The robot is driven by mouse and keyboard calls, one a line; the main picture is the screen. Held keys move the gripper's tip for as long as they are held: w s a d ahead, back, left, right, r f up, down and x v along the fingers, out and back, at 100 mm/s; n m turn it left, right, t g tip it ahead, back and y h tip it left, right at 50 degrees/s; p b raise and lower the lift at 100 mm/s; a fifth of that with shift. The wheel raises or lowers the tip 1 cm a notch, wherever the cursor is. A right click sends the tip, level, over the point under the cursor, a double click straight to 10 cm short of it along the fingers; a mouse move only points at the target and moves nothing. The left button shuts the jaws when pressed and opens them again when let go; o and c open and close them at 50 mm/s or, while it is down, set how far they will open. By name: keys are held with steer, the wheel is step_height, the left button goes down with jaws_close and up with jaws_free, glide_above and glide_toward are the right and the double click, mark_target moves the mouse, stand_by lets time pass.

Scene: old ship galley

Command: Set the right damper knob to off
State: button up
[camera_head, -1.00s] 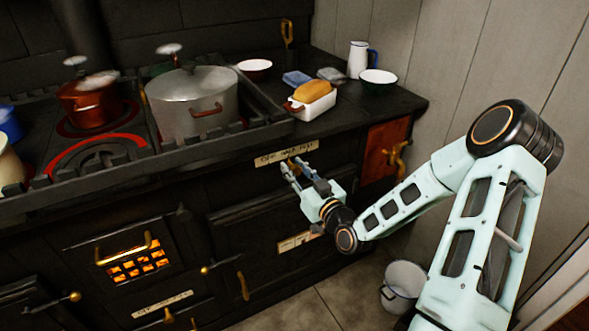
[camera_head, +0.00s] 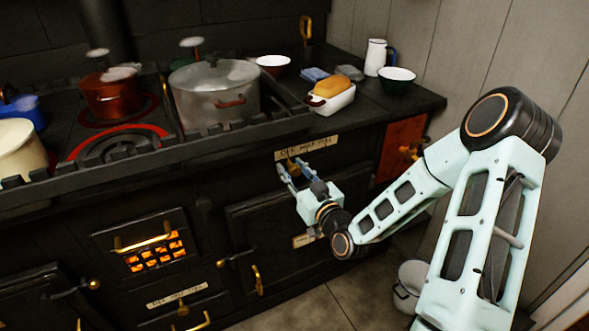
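A brass damper knob (camera_head: 292,163) sits on the black stove front, just under a pale lettered label (camera_head: 306,147). The label's writing is too small to read surely. My gripper (camera_head: 291,170) is at the stove front with its two fingers apart, one to each side of the knob in the picture. The fingers and the gripper body partly hide the knob, so I cannot tell its setting or whether a finger touches it.
A grey pot (camera_head: 214,97), a copper pot (camera_head: 112,95) and a loaf in a white dish (camera_head: 331,100) stand on the stove top. An oven door (camera_head: 290,235) is below my gripper. A bucket (camera_head: 411,282) stands on the floor near my arm.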

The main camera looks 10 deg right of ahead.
steer(key=shift+o, duration=1.2)
steer(key=shift+a, duration=0.15)
steer(key=shift+s+d, duration=0.15)
steer(key=shift+d, duration=0.05)
steer(key=v, duration=0.7)
steer(key=shift+s, duration=0.1)
